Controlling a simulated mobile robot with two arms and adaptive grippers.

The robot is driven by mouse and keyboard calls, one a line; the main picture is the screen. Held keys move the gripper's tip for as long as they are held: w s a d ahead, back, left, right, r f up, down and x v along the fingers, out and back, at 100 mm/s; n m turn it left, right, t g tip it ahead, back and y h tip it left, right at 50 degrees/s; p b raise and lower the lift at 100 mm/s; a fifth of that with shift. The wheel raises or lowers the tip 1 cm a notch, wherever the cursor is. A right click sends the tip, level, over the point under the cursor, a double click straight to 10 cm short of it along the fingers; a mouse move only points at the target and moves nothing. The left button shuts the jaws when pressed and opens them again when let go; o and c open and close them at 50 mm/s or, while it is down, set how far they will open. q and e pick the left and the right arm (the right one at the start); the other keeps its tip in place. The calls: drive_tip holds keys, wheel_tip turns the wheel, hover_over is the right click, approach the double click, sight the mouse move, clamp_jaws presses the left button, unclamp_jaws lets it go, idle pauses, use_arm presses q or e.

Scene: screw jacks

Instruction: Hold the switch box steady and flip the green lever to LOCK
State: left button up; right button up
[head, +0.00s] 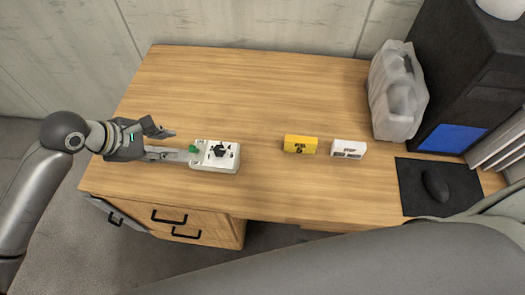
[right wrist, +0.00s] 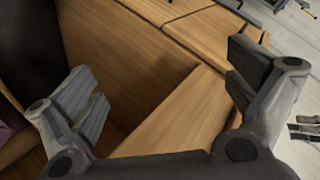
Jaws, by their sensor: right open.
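The switch box (head: 225,163) is a white box on the desk, left of its middle, with a black knob (head: 220,151) on top. A small green lever (head: 194,148) shows at its left end. My left gripper (head: 182,144) is at that left end, its fingers spread apart. Its lower finger reaches to the box's edge by the lever; I cannot tell whether it touches. Its upper finger stands clear of the box. My right gripper (right wrist: 163,86) is open and empty in the right wrist view, away from the box. Lever markings are too small to read.
A yellow block (head: 300,144) and a white block (head: 348,149) lie right of the box on the wooden desk (head: 250,85). A translucent container (head: 396,95), a black computer case (head: 465,75) and a mouse (head: 435,186) on a dark mat (head: 412,200) fill the right side.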

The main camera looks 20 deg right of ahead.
drive_tip(key=w+a+r+n+g+y, duration=0.1)
drive_tip(key=w+a+r+n+y, duration=0.15)
drive_tip(key=a+r+n, duration=0.4)
drive_tip(key=w+a+r+n+y, duration=0.2)
drive_tip(key=a+r+n+y, duration=0.15)
drive_tip(key=r+n, duration=0.45)
drive_tip(key=w+a+r+n+g+y, duration=0.1)
drive_tip(key=w+a+r+n+y, duration=0.2)
drive_tip(key=r+n, duration=0.45)
drive_tip(key=n+h, duration=0.5)
drive_tip(key=n, duration=2.3)
approach(236, 156)
drive_tip(key=shift+w+a+f, duration=0.1)
drive_tip(key=shift+w+a, duration=0.2)
drive_tip(key=shift+a, duration=0.55)
drive_tip(key=shift+w+a+f, duration=0.15)
drive_tip(key=x, duration=1)
drive_tip(key=shift+f, duration=0.2)
